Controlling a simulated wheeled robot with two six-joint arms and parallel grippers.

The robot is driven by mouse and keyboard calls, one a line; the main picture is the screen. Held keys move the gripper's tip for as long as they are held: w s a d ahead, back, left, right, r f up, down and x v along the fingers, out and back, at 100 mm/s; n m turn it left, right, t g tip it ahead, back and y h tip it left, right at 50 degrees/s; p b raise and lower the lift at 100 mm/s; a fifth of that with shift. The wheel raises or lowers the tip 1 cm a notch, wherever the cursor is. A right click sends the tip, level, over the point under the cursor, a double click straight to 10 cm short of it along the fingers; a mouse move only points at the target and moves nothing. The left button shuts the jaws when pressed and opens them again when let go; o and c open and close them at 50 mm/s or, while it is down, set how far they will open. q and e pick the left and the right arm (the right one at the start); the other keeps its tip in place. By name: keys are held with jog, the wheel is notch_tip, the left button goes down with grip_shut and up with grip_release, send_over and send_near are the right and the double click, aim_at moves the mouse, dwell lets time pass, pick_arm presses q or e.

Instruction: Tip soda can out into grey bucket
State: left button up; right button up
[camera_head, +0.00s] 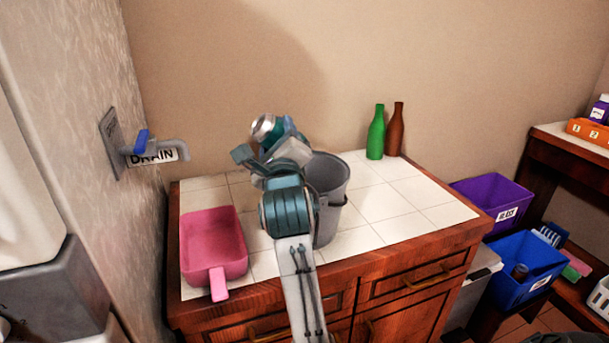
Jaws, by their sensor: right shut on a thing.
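The grey bucket (328,180) stands on the white tiled counter, partly hidden behind my right arm. My right gripper (281,144) is shut on the soda can (263,127), up and to the left of the bucket's rim in the picture. The can shows a silver end facing the upper left and some blue-green side. It looks tilted, and the gripper hides much of it. I cannot tell whether any of the can is over the bucket's mouth. My left gripper is not in view.
A pink scoop-like tray (213,245) lies at the counter's left. A green bottle (376,134) and a brown bottle (395,132) stand by the back wall. A drain tap (158,150) juts from the left wall. The counter's right side is clear.

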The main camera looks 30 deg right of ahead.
jog(key=shift+d+f, duration=0.1)
jog(key=shift+f, duration=0.05)
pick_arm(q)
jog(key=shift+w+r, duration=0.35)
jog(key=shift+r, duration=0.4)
pick_arm(e)
jog(key=shift+d+r+m, duration=0.1)
jog(key=shift+r+m, duration=0.1)
jog(key=shift+m, duration=0.3)
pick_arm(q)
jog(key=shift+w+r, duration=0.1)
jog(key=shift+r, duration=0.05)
pick_arm(e)
jog(key=shift+s+d+m, duration=0.1)
jog(key=shift+d+m, duration=0.05)
jog(key=shift+m, duration=0.25)
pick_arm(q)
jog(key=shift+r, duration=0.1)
